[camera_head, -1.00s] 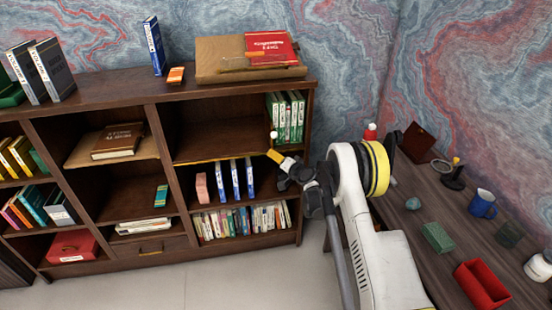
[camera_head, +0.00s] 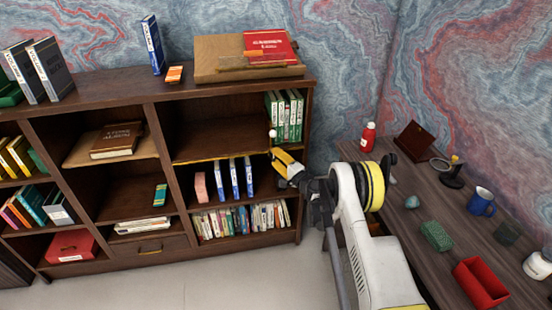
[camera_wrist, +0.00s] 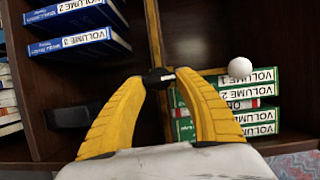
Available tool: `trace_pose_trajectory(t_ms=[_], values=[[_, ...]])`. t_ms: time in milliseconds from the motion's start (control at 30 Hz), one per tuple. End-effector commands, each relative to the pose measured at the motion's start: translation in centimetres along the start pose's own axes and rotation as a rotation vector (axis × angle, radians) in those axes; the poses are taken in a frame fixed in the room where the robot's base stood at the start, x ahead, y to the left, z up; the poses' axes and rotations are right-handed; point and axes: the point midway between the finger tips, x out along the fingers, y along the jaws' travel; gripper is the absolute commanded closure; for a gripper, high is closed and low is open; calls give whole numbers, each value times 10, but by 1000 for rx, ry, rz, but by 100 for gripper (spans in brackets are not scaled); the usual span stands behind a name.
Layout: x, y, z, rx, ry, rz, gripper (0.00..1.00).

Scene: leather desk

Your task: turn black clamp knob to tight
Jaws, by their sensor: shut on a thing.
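In the wrist view, a small black clamp knob (camera_wrist: 158,80) sits between the two yellow fingertips of my gripper (camera_wrist: 160,82). My gripper is shut on the knob, one finger on each side. The knob lies in front of a brown wooden strip of the bookcase. In the head view, my gripper (camera_head: 277,157) is at the right end of the bookcase, by the middle shelf edge. The knob is too small to make out there. Any mark showing how tight it is cannot be seen.
A white ball (camera_wrist: 240,68) is close to the right finger. Green volumes (camera_wrist: 258,116) stand behind that finger and blue volumes (camera_wrist: 80,45) are at upper left. The bookcase (camera_head: 152,97) fills the left; a cluttered desk (camera_head: 458,222) is at right.

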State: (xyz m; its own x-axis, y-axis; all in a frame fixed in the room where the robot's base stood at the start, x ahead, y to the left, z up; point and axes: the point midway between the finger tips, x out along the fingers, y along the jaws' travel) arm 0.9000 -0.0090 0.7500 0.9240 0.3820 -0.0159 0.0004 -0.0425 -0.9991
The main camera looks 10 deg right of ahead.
Motion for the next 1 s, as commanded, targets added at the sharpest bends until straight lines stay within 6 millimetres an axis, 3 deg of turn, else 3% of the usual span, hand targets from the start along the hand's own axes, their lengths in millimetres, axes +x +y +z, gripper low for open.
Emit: trace_pose_trajectory(t_ms=[533,567,600,633,1000], values=[[0,0,0,24,0,-10,90],[0,0,0,24,0,-10,54],[0,0,0,24,0,-10,42],[0,0,0,24,0,-10,37],[-5,0,0,23,1,-9,37]])
